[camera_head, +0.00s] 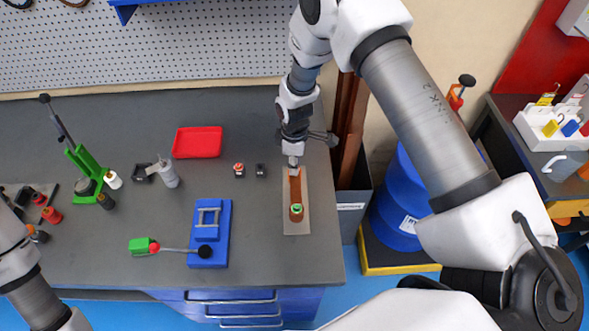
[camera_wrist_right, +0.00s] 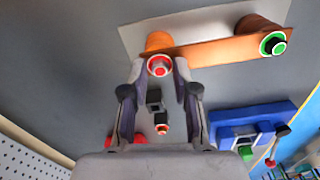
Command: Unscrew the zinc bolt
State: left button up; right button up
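A copper bar (camera_head: 295,188) lies on a grey plate (camera_head: 297,229) at the right of the bench. In the right wrist view, the bar (camera_wrist_right: 212,51) carries a bolt with a pale centre and red ring (camera_wrist_right: 160,66) at one end and a dark-centred fitting with a green ring (camera_wrist_right: 272,43) at the other. I cannot tell the metal for certain. My right gripper (camera_head: 294,163) points down over the bar's far end, its fingers apart on both sides of the red-ringed bolt. Contact is unclear. The gripper hides that bolt in the head view. My left gripper is out of view.
A blue bender (camera_head: 209,245) with a green-handled lever stands left of the plate.

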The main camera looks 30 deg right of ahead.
jog(key=m, duration=0.5)
jog(key=shift+m, duration=0.7)
grip_shut()
